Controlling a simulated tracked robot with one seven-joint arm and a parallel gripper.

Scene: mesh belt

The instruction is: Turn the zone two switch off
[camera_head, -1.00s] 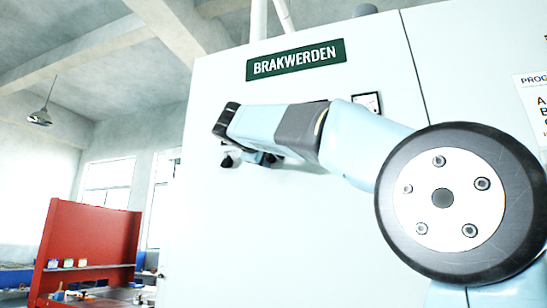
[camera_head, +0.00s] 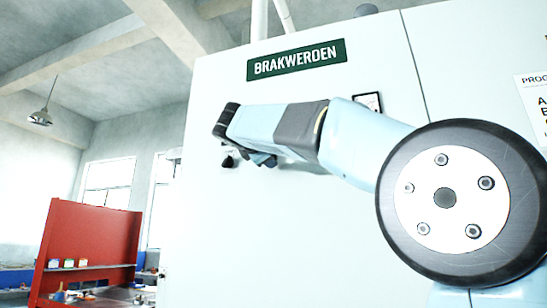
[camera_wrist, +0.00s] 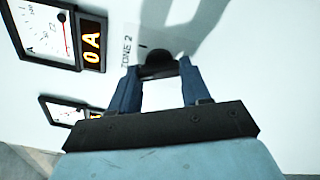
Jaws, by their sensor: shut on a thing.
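The zone two switch (camera_wrist: 158,62) is a black round knob on the white cabinet face, beside the printed "ZONE 2" label (camera_wrist: 127,50) in the wrist view. My gripper (camera_wrist: 160,78) has its two blue fingers on either side of the knob and is shut on it. The knob is partly hidden by the fingers, so its pointer direction cannot be read. In the head view my gripper (camera_head: 262,159) is at the cabinet face below my arm's end, and the held knob cannot be made out.
An amber "0 A" display (camera_wrist: 91,45) sits beside a dial gauge (camera_wrist: 45,28) in the wrist view. A second gauge (camera_wrist: 62,110) is below. A red-backed bench (camera_head: 88,240) stands at left.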

